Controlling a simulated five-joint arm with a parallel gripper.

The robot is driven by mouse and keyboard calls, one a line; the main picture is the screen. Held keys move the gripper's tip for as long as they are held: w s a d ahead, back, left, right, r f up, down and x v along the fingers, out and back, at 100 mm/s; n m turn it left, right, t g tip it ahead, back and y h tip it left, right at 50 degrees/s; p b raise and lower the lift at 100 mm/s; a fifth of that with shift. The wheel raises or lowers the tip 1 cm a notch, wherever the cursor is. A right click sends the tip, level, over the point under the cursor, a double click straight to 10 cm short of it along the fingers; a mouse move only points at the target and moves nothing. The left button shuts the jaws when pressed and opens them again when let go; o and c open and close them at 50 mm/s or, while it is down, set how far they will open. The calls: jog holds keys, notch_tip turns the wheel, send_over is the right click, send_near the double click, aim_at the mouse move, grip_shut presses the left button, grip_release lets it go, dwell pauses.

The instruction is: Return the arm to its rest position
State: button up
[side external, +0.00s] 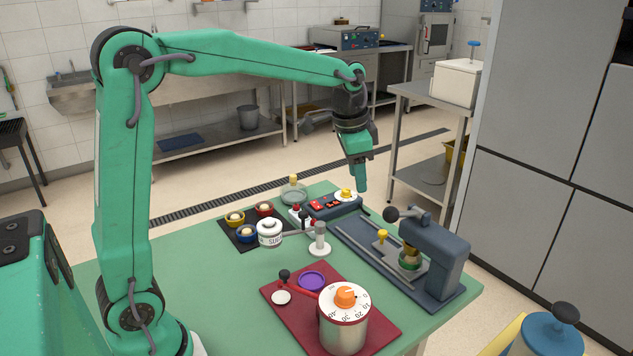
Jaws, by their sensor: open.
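My arm is the green jointed one, rising at the left and reaching across the table to the right. My gripper (358,172) hangs from its end, pointing down. It is open with nothing seen in it, in the air near the table's far right corner, by the dark control box (336,206) with red and yellow parts. The near finger hides most of the other one.
The green table (225,290) holds a red mat (378,318) with a dial timer (344,310), a dark press (432,262) at right, a white labelled jar (269,232), and a dark mat with several small bowls (235,219). The left part of the tabletop is clear.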

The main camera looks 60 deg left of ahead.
jog(key=s+d+n+t, duration=0.1)
jog(key=s+n, duration=0.1)
jog(key=s, duration=0.9)
jog(key=s+d+f+n+t, duration=0.1)
jog(key=s+n+t, duration=0.1)
jog(key=s, duration=1)
jog(key=shift+n, duration=0.7)
